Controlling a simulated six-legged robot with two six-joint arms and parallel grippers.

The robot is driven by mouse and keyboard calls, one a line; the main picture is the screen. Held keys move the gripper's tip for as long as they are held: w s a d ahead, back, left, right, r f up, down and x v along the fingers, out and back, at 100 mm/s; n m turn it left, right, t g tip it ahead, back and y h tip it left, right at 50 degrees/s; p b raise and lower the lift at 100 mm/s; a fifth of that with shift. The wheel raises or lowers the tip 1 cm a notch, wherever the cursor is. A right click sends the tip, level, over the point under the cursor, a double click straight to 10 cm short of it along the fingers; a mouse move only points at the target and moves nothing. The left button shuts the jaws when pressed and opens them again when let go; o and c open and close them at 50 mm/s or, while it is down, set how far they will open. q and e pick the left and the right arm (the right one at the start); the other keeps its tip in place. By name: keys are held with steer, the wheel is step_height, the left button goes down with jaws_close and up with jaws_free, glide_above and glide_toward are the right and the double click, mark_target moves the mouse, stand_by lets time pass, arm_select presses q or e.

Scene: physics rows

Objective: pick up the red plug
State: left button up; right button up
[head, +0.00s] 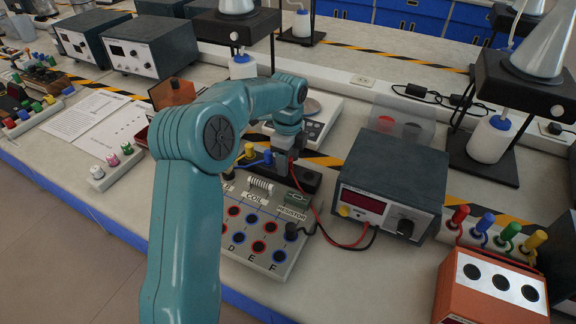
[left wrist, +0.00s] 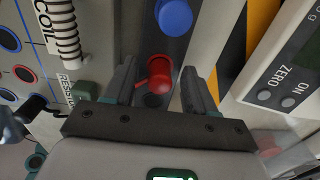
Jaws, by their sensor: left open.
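In the left wrist view a red plug (left wrist: 158,72) stands in a dark strip, between the two fingers of my left gripper (left wrist: 159,78). Gaps show on both sides of the plug, so the fingers are open around it and not closed on it. A blue plug (left wrist: 173,16) stands in the same strip, beyond the fingertips. In the head view my left gripper (head: 286,152) is low over the dark strip (head: 308,178), and it mostly hides the red plug there. The blue plug (head: 268,157) and a yellow plug (head: 249,151) show left of the gripper. My right gripper is not in view.
A circuit board (head: 257,228) with coil and resistor lies in front of the strip. A power supply (head: 390,185) with red and black leads stands to the right. A scale (head: 312,118) is behind. Another red plug (head: 458,216) stands in a rack at right.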

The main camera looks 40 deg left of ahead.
arm_select(q)
steer(key=shift+f, duration=0.2)
steer(key=shift+d, duration=0.1)
jaws_close()
step_height(320, 180, up, 10)
steer(key=shift+r+p, duration=0.1)
steer(key=shift+p, duration=0.75)
